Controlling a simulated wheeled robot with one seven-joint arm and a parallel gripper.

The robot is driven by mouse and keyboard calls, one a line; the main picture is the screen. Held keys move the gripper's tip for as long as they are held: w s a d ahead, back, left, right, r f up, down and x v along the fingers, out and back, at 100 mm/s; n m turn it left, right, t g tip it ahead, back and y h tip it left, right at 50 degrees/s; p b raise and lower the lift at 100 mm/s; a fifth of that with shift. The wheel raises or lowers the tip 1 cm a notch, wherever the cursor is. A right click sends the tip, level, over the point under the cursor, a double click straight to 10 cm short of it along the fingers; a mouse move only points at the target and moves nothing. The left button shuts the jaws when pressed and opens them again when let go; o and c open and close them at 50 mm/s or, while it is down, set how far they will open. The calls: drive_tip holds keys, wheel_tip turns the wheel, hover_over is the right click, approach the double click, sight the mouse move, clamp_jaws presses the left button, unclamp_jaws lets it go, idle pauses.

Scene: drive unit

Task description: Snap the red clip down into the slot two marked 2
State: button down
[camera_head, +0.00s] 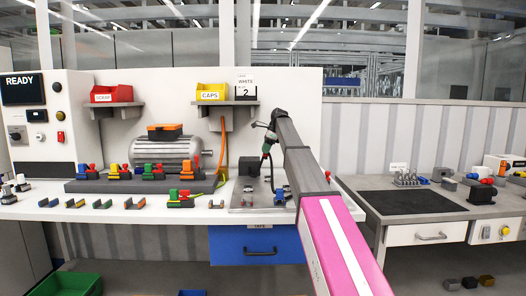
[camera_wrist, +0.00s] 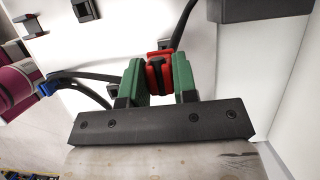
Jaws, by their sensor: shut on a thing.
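My gripper (camera_wrist: 160,74) shows in the wrist view with two green fingers. They are shut on the red clip (camera_wrist: 158,66), which sits between them with dark parts around it. In the head view my gripper (camera_head: 267,148) hangs above the grey plate on the white bench, beside a dark block (camera_head: 249,167). The red clip is too small to make out there. A sign with a 2 (camera_head: 245,90) stands on the right wall shelf. I cannot make out a slot marked 2 in either view.
A motor (camera_head: 166,152) and a rack of coloured clips (camera_head: 130,184) stand left on the bench. Red (camera_head: 111,93) and yellow (camera_head: 212,92) bins sit on shelves. A blue drawer (camera_head: 250,246) is below. A side table (camera_head: 430,205) with a black mat stands right.

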drive_tip(key=shift+d, duration=0.1)
idle(0.3)
drive_tip(key=shift+d+f, duration=0.2)
drive_tip(key=shift+f, duration=0.65)
drive_tip(key=shift+d+f, duration=0.15)
drive_tip(key=shift+f, duration=0.75)
drive_tip(key=shift+d+f, duration=0.2)
drive_tip(key=shift+f, duration=0.65)
drive_tip(key=shift+f, duration=0.1)
drive_tip(key=shift+f, duration=1.3)
drive_tip(key=shift+f, duration=0.35)
drive_tip(key=shift+f, duration=0.95)
drive_tip(key=shift+f, duration=0.2)
drive_tip(key=c, duration=0.8)
unclamp_jaws()
